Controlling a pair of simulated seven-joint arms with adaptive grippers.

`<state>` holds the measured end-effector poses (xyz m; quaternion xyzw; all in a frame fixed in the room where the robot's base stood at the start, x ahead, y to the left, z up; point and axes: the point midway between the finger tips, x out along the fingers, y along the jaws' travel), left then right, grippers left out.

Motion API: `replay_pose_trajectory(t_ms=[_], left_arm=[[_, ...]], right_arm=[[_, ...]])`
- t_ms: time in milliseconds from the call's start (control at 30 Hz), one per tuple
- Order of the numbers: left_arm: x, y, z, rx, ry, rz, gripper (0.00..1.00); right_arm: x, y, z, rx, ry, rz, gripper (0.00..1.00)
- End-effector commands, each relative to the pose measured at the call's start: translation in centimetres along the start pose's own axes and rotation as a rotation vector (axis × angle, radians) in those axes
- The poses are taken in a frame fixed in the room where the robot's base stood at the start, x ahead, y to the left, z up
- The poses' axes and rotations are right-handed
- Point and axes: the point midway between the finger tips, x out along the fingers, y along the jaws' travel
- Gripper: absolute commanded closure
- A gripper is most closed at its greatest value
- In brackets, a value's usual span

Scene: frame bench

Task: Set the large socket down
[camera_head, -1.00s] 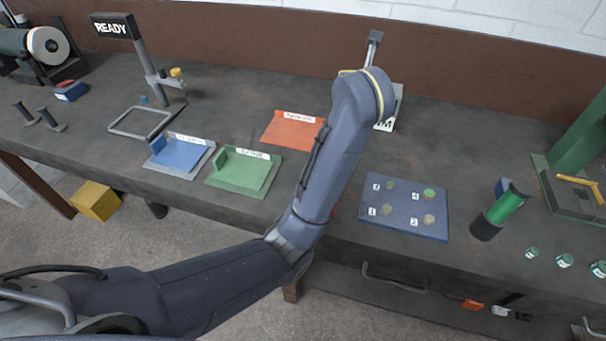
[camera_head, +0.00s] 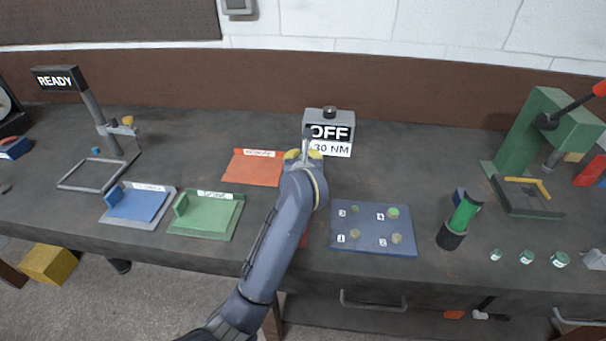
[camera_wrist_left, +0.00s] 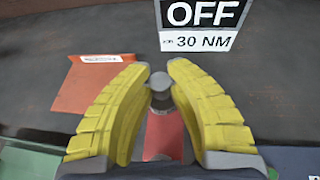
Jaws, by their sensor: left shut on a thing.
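My left gripper (camera_head: 305,155) is above the middle of the bench, in front of the OFF / 30 NM box (camera_head: 328,132). In the left wrist view its yellow fingers (camera_wrist_left: 160,92) are shut on a grey metal piece (camera_wrist_left: 160,80) with a round end and a narrower neck. I cannot tell whether this piece is the large socket. It appears clear of the bench, and its lower part is hidden. Three green-ringed pieces of rising size, the largest (camera_head: 560,260) at the right, stand at the right front. My right gripper is not in view.
An orange tray (camera_head: 253,168), a blue tray (camera_head: 135,205) and a green tray (camera_head: 206,216) lie to the left. A red surface (camera_wrist_left: 163,132) shows beneath the gripper. A numbered blue panel (camera_head: 373,243) lies to the right, before a green-and-black cylinder (camera_head: 458,222) and green press (camera_head: 550,128).

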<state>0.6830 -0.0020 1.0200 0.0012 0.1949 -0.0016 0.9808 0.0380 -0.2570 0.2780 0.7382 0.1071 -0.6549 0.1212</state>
Motion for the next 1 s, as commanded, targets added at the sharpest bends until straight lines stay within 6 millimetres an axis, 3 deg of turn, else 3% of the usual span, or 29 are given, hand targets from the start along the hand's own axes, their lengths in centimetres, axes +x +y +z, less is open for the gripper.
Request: replay_pose_trajectory(t_ms=[333, 600, 1000], left_arm=[[0.9, 0.0, -2.1, 0.001, 0.000, 0.001, 1.00], [2.1, 0.0, -5.0, 0.000, 0.001, 0.001, 1.00], [2.3, 0.0, -5.5, -0.001, -0.001, 0.000, 1.00]], right_arm=[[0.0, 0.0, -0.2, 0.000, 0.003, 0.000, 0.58], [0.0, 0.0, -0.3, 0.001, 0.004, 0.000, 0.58], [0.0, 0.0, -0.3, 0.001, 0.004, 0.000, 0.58]])
